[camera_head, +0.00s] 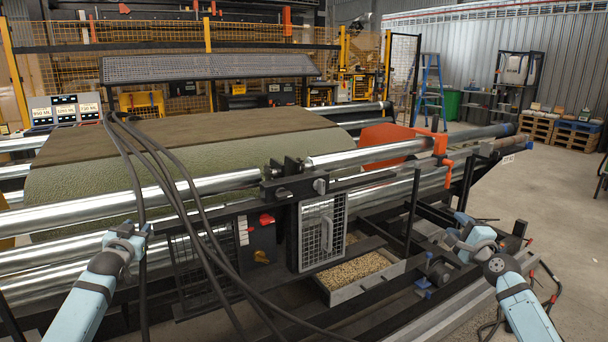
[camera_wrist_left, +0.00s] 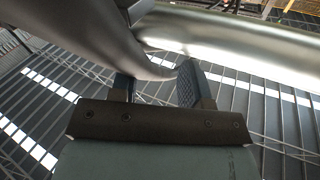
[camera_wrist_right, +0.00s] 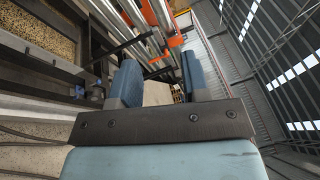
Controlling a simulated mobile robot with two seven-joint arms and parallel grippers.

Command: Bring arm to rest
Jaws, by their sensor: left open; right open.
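My left gripper (camera_head: 130,232) is at the left of the head view, in front of the chrome rollers and right beside the black hoses (camera_head: 137,190). In the left wrist view the left gripper (camera_wrist_left: 158,88) has its two fingers apart. A thick dark hose (camera_wrist_left: 95,40) passes close by the fingers; I cannot tell whether it touches them. My right gripper (camera_head: 472,232) is at the right of the head view, apart from the machine's frame. In the right wrist view the right gripper (camera_wrist_right: 157,82) has its fingers apart with nothing between them.
Chrome rollers (camera_head: 180,192) and a green turf sheet (camera_head: 90,178) fill the left and middle. A tray of grain-like material (camera_head: 352,270) sits low in the frame. An orange bracket (camera_head: 440,140) stands at the roller end. Open concrete floor (camera_head: 560,215) lies to the right.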

